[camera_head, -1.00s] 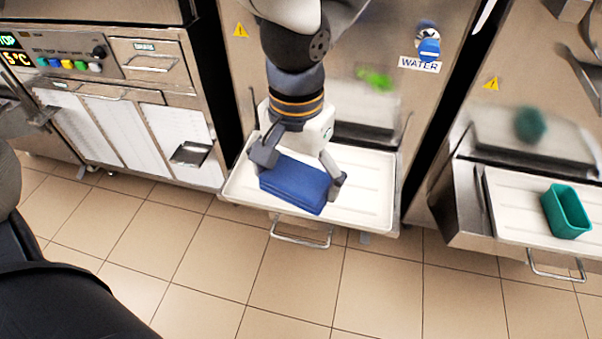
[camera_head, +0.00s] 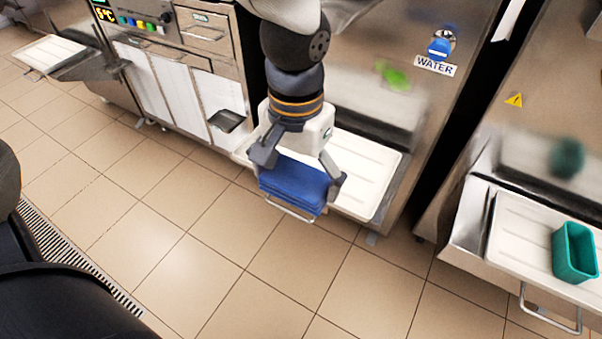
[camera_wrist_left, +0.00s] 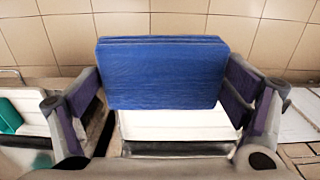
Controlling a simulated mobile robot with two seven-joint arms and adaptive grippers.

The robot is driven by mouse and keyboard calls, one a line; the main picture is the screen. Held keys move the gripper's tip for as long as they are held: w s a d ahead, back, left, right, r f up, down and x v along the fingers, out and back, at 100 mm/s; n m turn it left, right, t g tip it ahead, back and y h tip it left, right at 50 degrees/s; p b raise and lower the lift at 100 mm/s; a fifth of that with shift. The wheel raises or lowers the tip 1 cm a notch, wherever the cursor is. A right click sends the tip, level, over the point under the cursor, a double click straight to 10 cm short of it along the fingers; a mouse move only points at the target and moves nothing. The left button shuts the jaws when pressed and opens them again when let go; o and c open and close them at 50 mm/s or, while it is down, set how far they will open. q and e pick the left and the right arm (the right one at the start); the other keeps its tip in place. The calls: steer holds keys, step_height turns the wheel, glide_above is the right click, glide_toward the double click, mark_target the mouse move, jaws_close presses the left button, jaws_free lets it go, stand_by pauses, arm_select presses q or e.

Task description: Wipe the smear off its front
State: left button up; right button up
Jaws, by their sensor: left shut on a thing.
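My left gripper (camera_head: 297,178) is shut on a folded blue cloth (camera_head: 292,188), held level by its two sides. The cloth also fills the middle of the left wrist view (camera_wrist_left: 162,75). It is in the air near the left front edge of the middle machine's white tray (camera_head: 365,172). A bright green smear (camera_head: 393,76) is on that machine's steel front, up and right of the gripper and apart from the cloth. My right gripper is not in view.
A teal open bin (camera_head: 574,252) stands on the right machine's tray (camera_head: 515,240). A blue knob (camera_head: 439,48) sits above the WATER label (camera_head: 436,66). A cabinet with drawers (camera_head: 205,38) stands left. The tiled floor (camera_head: 200,250) in front is clear.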

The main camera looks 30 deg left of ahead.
arm_select(q)
steer(key=shift+s+d, duration=0.1)
steer(key=shift+d, duration=0.05)
steer(key=w+d+f+m+t+h, duration=0.15)
steer(key=w+d+t, duration=0.3)
steer(key=w, duration=0.65)
steer(key=w+d+f+m+t+h, duration=0.1)
steer(key=w+d+f+m+t, duration=0.25)
steer(key=w, duration=0.65)
steer(key=w+a+n+t+b, duration=0.1)
steer(key=w+a+t, duration=0.2)
steer(key=w, duration=0.1)
steer(key=w+a+r+n+t+y+b, duration=0.1)
steer(key=w+a+n+t+b, duration=0.1)
steer(key=w, duration=0.3)
steer(key=w+a+n+t+y+b, duration=0.1)
steer(key=w+a+t, duration=0.4)
steer(key=shift+w+a+r+n, duration=0.1)
steer(key=shift+w+r+n, duration=0.1)
steer(key=shift+r+n, duration=0.15)
steer(key=shift+r, duration=0.15)
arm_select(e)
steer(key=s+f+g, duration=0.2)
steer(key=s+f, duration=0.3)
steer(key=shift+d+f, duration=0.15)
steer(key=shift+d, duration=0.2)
